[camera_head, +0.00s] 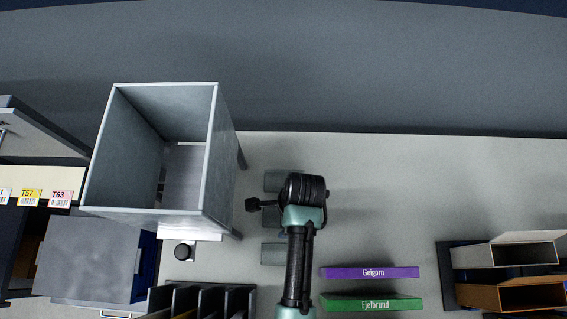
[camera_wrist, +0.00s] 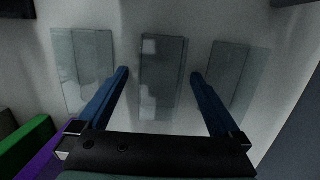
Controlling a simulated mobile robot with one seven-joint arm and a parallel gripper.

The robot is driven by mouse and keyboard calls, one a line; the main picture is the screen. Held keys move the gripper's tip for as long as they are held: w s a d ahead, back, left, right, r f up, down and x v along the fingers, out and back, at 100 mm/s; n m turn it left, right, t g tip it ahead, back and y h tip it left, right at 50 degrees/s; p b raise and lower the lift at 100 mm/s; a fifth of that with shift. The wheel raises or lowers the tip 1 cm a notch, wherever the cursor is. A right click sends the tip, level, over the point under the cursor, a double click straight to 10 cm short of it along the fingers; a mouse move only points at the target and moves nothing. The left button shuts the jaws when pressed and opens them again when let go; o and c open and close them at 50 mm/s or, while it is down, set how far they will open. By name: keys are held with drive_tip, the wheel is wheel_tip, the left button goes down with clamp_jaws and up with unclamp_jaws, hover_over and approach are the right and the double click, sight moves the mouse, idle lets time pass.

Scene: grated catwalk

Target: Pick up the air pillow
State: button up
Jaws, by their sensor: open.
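Three clear, flat, rectangular air pillows lie side by side in the wrist view: a left one (camera_wrist: 83,72), a middle one (camera_wrist: 162,78) and a right one (camera_wrist: 233,84). My gripper (camera_wrist: 159,74) is open and empty, with its two blue fingers spread on either side of the middle pillow. I cannot tell how far above it the fingertips are. In the head view, one pillow (camera_head: 273,181) shows above my arm's wrist and another (camera_head: 273,254) below it. The middle pillow is mostly hidden by my arm there.
A tall open grey bin (camera_head: 222,150) stands to the left. A purple box marked Geigorn (camera_head: 370,272) and a green box marked Fjelbrund (camera_head: 371,303) lie to the right of my arm. Open cartons (camera_head: 520,293) sit at the far right. The pale surface above the boxes is clear.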

drive_tip(key=shift+f, duration=0.1)
drive_tip(key=shift+c, duration=0.2)
drive_tip(key=c, duration=1.3)
wheel_tip(320, 180, up, 28)
drive_tip(key=p, duration=1.5)
